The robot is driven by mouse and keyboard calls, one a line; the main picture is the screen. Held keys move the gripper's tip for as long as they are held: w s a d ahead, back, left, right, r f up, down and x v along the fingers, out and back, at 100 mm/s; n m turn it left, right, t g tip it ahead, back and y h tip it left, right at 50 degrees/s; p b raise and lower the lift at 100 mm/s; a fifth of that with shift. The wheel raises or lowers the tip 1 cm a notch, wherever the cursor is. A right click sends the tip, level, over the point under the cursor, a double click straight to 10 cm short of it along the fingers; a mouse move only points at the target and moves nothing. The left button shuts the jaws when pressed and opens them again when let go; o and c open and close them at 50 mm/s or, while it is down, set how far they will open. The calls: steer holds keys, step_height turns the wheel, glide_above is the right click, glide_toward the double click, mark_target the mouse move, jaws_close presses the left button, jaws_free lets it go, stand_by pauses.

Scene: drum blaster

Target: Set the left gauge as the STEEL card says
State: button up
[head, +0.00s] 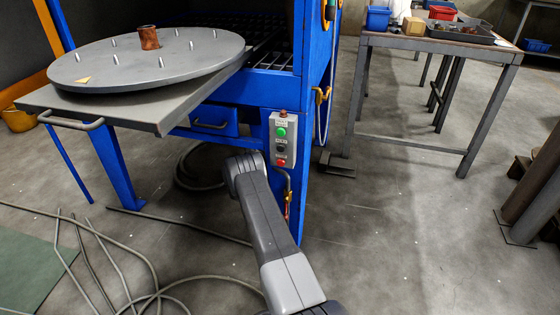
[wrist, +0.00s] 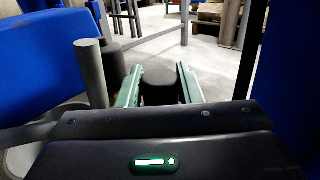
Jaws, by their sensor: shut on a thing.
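My gripper (wrist: 159,70) shows in the wrist view with its two green fingers on either side of a black rounded knob (wrist: 159,88). The fingers are shut on this knob. In the head view my arm reaches toward the blue blast cabinet (head: 304,85), and the fingers and knob are hidden there. No gauge dial can be read in either view. A yellow-rimmed round part (head: 330,10) is cut off at the top of the cabinet's side; I cannot tell if it is a gauge. The STEEL card is not in view.
A grey control box (head: 283,138) with green, black and red buttons is on the cabinet corner. A round turntable (head: 115,65) sticks out at the left. Hoses (head: 150,275) lie on the floor at lower left. A workbench (head: 440,45) stands at the right.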

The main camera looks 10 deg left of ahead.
steer(key=shift+m+g+h, duration=1.1)
steer(key=shift+m+g, duration=0.1)
steer(key=shift+g, duration=0.6)
steer(key=o, duration=0.9)
steer(key=shift+o, duration=0.2)
